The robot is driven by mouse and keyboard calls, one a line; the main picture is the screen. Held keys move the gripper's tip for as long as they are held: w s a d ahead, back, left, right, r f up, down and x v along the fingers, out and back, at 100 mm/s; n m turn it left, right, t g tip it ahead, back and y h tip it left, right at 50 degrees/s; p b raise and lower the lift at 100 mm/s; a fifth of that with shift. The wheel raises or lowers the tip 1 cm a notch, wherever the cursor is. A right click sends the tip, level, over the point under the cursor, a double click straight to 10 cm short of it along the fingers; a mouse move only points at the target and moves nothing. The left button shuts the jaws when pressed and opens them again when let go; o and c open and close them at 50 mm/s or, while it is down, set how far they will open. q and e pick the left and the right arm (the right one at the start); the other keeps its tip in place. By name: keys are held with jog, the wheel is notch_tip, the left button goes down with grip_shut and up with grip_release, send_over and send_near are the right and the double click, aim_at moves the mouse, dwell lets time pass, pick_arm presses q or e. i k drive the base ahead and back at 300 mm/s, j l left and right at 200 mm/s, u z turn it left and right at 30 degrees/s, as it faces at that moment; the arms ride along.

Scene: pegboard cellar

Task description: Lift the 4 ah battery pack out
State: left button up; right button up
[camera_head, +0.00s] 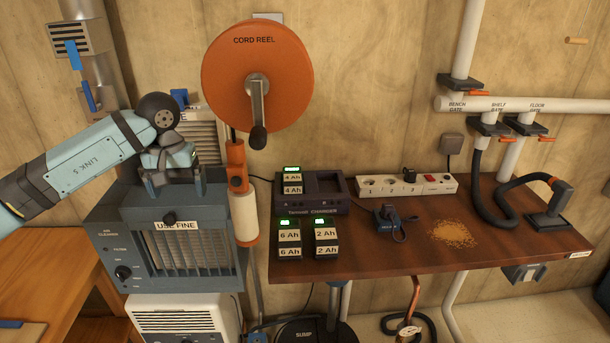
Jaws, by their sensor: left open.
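The 4 Ah battery pack (292,184) is a dark block with white labels and a lit green display on top. It sits upright in the left bay of the dark charger (325,208) at the bench's back left; its lower part is hidden. The charger's right bay looks empty. My left gripper (174,190) is open and empty, fingers pointing down above the grey air cleaner. It is well to the left of the battery and apart from it. My right gripper is not in view.
The 6 Ah pack (289,241) and 2 Ah pack (326,240) stand in front of the charger. The orange cord reel (290,62) and its post rise between my gripper and the charger. A power strip (385,185) and a blue plug-like device (387,216) lie right of it.

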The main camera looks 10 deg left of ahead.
aim_at(292, 184)
jog(key=i+l, duration=0.9)
jog(key=i, duration=0.05)
